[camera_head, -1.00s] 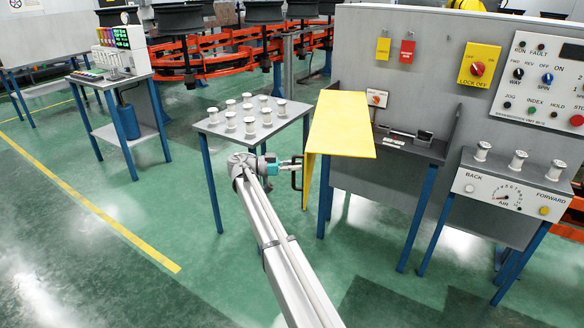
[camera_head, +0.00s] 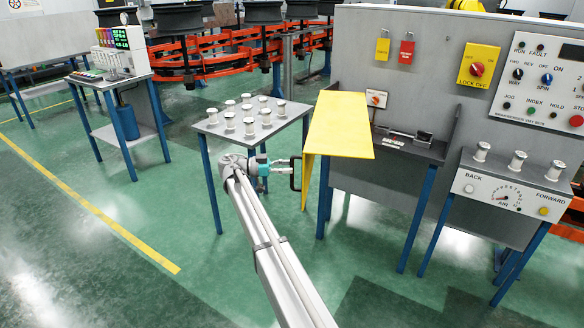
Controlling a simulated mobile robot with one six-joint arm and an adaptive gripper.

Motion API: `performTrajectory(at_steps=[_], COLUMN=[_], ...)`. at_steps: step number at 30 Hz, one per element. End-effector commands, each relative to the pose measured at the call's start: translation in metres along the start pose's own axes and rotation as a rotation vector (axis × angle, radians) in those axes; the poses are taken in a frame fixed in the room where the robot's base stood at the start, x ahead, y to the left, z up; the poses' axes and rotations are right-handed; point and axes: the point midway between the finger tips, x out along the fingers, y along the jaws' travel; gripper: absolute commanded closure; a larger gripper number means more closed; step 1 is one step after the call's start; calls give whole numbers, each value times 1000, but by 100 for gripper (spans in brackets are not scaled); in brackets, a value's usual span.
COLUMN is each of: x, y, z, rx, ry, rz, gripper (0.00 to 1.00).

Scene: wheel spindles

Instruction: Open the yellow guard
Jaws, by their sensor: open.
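The yellow guard (camera_head: 342,124) is a folded sheet with a flat top and a side panel hanging down on its left. It covers the left part of the machine's work bay. A black handle (camera_head: 294,174) stands out from the left side of the hanging panel. My gripper (camera_head: 284,168) is just left of the handle, with its fingers pointing right towards it. The gripper is open, and its fingertips are close to the handle. I cannot tell whether they touch it or are around it.
A small table (camera_head: 252,125) with several white spools stands behind my gripper. A grey machine panel (camera_head: 440,60) with switches and tags rises behind the guard. A side stand (camera_head: 510,192) with spools and buttons is at the right. Green floor is clear at the left.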

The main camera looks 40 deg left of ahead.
Motion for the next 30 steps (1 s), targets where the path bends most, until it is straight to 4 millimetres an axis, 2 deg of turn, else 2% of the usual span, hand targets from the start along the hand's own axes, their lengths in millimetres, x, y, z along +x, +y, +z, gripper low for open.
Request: performTrajectory(at_steps=[6, 12, 24, 30], x=[-30, -49, -54, -53], y=[-1, -1, 0, 0], z=[0, 0, 0, 0], rx=[0, 0, 0, -2], ry=[0, 0, 0, -1], rz=[-1, -1, 0, 0], gripper=[46, 46, 46, 83])
